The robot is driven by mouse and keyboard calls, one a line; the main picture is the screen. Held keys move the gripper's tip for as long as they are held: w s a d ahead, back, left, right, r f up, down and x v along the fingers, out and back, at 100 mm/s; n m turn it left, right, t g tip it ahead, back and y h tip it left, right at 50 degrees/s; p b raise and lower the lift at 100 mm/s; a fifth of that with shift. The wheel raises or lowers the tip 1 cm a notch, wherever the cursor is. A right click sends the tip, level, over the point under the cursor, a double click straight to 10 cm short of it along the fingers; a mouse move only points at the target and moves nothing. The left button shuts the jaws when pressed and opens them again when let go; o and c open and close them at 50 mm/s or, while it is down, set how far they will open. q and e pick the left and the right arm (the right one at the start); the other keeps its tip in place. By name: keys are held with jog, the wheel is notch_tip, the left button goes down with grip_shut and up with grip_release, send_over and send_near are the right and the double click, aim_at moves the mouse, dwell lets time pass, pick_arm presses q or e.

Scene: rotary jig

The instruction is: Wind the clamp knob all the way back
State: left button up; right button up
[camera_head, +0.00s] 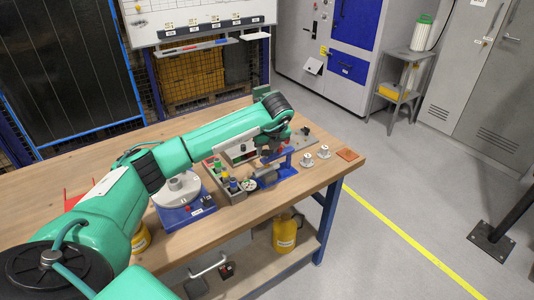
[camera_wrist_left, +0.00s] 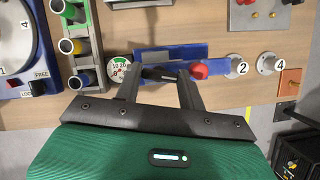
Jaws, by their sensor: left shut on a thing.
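The blue clamp (camera_wrist_left: 172,54) lies across the middle of the left wrist view, and it also shows in the head view (camera_head: 287,168). A red knob (camera_wrist_left: 199,71) is at its near side, by the tip of my right-hand finger in the wrist view. My left gripper (camera_wrist_left: 160,76) reaches down over the clamp; it also shows in the head view (camera_head: 272,154). Its jaws are shut on a dark bar-like part (camera_wrist_left: 158,73) beside the red knob. I cannot tell how far the knob is wound. My right gripper is not in view.
A round dial gauge (camera_wrist_left: 120,69) sits left of the clamp. A rack with coloured cylinders (camera_wrist_left: 82,50) and a blue rotary jig with a grey disc (camera_head: 183,188) are farther left. Two numbered round pieces (camera_wrist_left: 236,67) (camera_wrist_left: 268,64) and an orange plate (camera_wrist_left: 290,82) lie right.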

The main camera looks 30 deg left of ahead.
pick_arm(q)
jog(key=shift+n+g+y+b, duration=0.3)
jog(key=shift+n+b, duration=0.25)
jog(key=shift+n, duration=0.95)
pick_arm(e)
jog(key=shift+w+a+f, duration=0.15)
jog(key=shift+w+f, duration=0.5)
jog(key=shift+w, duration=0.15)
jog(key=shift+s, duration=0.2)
pick_arm(q)
jog(key=o, duration=1)
jog(key=shift+r, duration=0.1)
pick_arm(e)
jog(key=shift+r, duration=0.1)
